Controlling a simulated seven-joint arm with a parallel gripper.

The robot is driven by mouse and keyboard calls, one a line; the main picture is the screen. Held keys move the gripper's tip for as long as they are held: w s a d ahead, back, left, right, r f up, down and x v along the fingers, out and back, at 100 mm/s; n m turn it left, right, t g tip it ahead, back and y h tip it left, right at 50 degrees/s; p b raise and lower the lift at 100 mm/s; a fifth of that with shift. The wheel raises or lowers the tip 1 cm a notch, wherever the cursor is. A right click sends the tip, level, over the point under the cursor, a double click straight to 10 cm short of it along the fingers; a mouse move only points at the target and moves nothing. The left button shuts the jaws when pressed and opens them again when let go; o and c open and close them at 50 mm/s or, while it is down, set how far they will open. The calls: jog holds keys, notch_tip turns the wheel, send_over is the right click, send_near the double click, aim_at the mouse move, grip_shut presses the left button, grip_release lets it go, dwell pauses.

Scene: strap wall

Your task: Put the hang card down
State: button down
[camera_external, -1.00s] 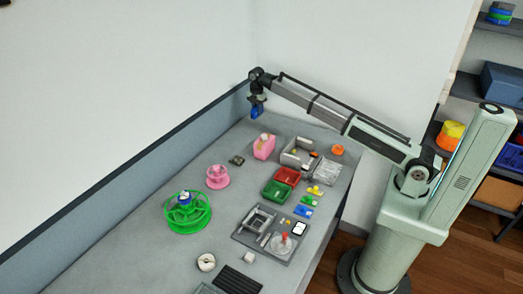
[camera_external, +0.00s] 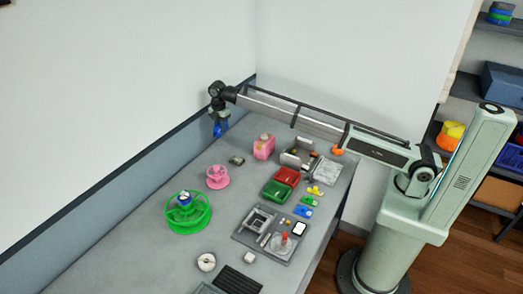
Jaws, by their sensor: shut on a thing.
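My gripper (camera_external: 219,122) hangs pointing down near the blue-grey back wall panel of the bench, at the far left end of my outstretched arm. It is shut on a small blue thing (camera_external: 218,131), which I take to be the hang card. The blue thing is held up in the air above the bench (camera_external: 150,215), near the panel. Its details are too small to tell.
Below and near are a small dark part (camera_external: 237,160), a pink spool (camera_external: 217,177) and a pink box (camera_external: 264,147). A large green spool (camera_external: 187,213) stands further left. Red (camera_external: 287,174) and green (camera_external: 277,190) bins and a grey tray (camera_external: 247,238) lie to the right.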

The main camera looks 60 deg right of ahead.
aim_at(223, 149)
jog(key=shift+f, duration=5)
jog(key=shift+f, duration=0.1)
jog(key=c, duration=1)
grip_release()
notch_tip(223, 149, up, 12)
jog(key=shift+r, duration=0.1)
